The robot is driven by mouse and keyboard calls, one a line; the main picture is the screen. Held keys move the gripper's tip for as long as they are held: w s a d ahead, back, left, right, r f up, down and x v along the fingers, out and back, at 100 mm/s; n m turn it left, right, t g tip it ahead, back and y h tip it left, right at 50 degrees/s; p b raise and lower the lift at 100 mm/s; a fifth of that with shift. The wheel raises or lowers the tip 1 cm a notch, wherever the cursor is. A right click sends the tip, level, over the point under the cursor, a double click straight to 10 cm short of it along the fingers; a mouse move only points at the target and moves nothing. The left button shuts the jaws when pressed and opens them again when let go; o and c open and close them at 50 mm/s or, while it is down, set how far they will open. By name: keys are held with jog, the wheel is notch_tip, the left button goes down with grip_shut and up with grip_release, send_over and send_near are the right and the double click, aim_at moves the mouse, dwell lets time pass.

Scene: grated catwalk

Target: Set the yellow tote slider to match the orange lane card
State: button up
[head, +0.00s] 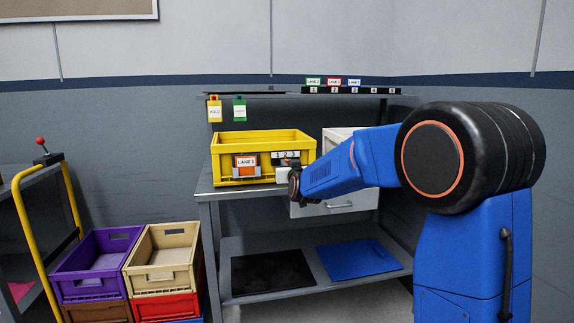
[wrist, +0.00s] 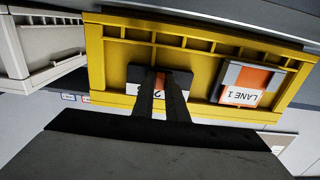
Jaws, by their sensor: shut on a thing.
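The yellow tote (head: 225,172) stands on the workbench, its front toward me. Its front carries an orange lane card (head: 246,171) reading LANE 1, in a grey holder on the left. To the right is the slider (head: 287,162) under a white strip (head: 285,155) numbered 1 2 3. The wrist view shows the tote (wrist: 97,60) upside down, with the card (wrist: 243,95) at right. There my gripper (wrist: 163,84) is shut on the slider's small orange tab (wrist: 160,79). The fingers partly cover the numbers, so I cannot tell the slider's exact position.
A white open drawer-like bin (head: 338,203) stands right of the tote, close to my arm. A shelf above holds small lane cards (head: 333,82), and two tags (head: 239,109) hang from it. Purple (head: 90,252) and tan (head: 160,250) crates stand at lower left.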

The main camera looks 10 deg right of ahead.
aim_at(278, 161)
jog(key=shift+a, duration=1.5)
dwell(0.5)
dwell(0.3)
jog(key=o, duration=0.6)
jog(key=s, duration=0.7)
dwell(0.4)
